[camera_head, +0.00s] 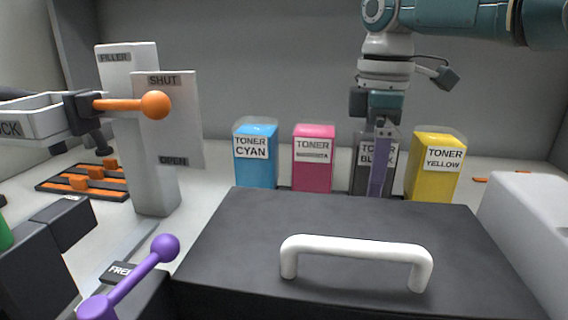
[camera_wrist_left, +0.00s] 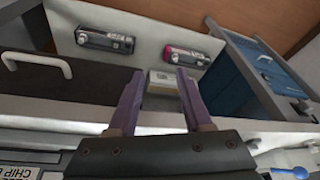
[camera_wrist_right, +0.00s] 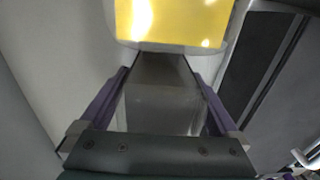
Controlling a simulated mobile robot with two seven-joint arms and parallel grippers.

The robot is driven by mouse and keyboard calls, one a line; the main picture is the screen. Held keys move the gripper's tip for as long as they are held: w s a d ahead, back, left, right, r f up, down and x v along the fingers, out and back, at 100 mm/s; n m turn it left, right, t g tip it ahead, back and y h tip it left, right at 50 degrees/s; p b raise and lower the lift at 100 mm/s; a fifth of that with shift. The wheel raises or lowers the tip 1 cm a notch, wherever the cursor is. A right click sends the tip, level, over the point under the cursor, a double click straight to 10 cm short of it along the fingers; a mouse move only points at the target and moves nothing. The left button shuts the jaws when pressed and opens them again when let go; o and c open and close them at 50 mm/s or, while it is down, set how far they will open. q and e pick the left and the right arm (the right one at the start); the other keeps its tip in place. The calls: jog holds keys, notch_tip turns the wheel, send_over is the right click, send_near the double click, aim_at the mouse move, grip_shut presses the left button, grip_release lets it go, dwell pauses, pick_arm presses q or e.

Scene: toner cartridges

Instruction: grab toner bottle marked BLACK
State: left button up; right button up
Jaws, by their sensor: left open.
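The toner bottle marked BLACK (camera_head: 361,178) stands in a row at the back, its label partly hidden by my right gripper (camera_head: 379,165). In the right wrist view, my right gripper (camera_wrist_right: 161,72) has its fingers spread on both sides of a dark grey, partly clear bottle (camera_wrist_right: 160,95). I cannot tell if the fingers touch it. My left gripper (camera_wrist_left: 160,73) is open, with a small pale block (camera_wrist_left: 163,83) seen beyond its fingertips; it is not in the head view.
The yellow toner bottle (camera_head: 433,170) stands right of the black one, and magenta (camera_head: 313,158) and cyan (camera_head: 256,157) stand left. A dark box lid (camera_head: 350,220) with a white handle (camera_head: 355,249) lies in front. A panel with an orange-knobbed lever (camera_head: 150,105) stands left.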

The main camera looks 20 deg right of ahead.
jog(key=c, duration=1.3)
jog(key=shift+r, duration=0.1)
